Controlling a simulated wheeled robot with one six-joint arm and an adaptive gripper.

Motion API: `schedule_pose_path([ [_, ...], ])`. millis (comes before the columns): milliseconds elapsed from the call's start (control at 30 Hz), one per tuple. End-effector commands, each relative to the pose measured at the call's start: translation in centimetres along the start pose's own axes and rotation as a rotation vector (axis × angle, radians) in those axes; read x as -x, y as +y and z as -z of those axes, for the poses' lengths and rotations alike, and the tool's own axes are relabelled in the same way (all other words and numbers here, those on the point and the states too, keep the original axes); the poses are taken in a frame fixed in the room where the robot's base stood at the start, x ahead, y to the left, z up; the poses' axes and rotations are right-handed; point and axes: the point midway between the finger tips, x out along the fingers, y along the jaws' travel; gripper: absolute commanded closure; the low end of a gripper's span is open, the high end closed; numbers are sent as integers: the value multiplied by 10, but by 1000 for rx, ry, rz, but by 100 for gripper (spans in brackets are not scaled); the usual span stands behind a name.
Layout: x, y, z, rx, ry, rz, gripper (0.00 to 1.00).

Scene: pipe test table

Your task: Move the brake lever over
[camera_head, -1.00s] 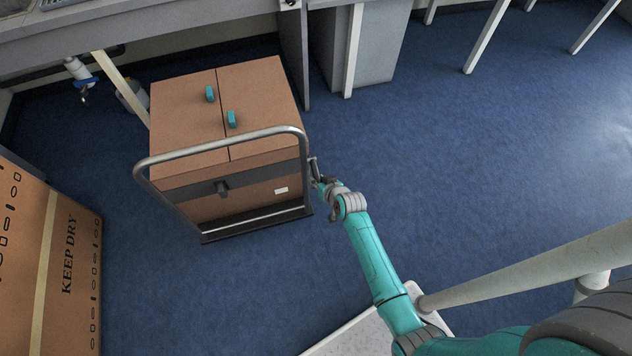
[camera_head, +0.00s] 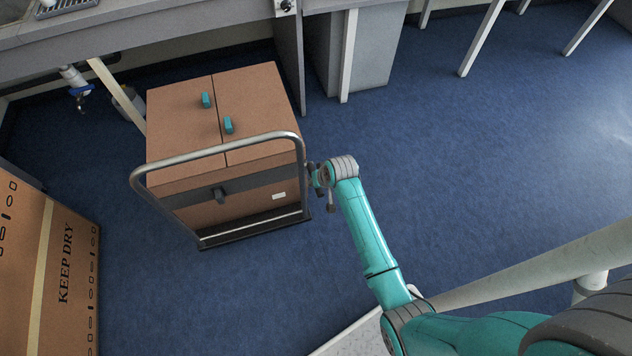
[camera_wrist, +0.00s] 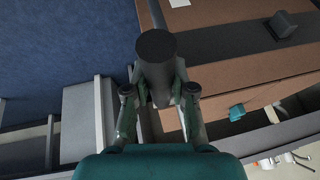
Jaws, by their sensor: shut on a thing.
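A push cart with a bent metal handle (camera_head: 215,152) stands on the floor, loaded with brown boxes (camera_head: 184,113). My gripper (camera_head: 318,175) is at the cart's right side, beside the lower end of the handle. In the wrist view, the dark round end of the brake lever (camera_wrist: 155,52) sits between the two fingers of my gripper (camera_wrist: 159,92), which are shut on it. In the head view my wrist and gripper largely hide the lever, so its exact angle cannot be told.
A cardboard box marked KEEP DRY (camera_head: 62,265) stands at the left. A grey bench (camera_head: 150,45) with panels and legs runs behind the cart. Blue floor (camera_head: 480,170) is clear to the right of the cart.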

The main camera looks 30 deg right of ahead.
Motion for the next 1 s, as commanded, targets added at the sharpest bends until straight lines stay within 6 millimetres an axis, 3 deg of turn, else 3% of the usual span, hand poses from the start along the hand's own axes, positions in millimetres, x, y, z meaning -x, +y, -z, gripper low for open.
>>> schedule_pose_path([
  [300,3,-2,6,2,12,4,100],
  [333,3,-2,6,2,12,4,68],
  [400,2,-2,5,2,11,3,51],
  [767,3,0,2,0,4,1,49],
  [1000,33,0,2,0,7,1,49],
])
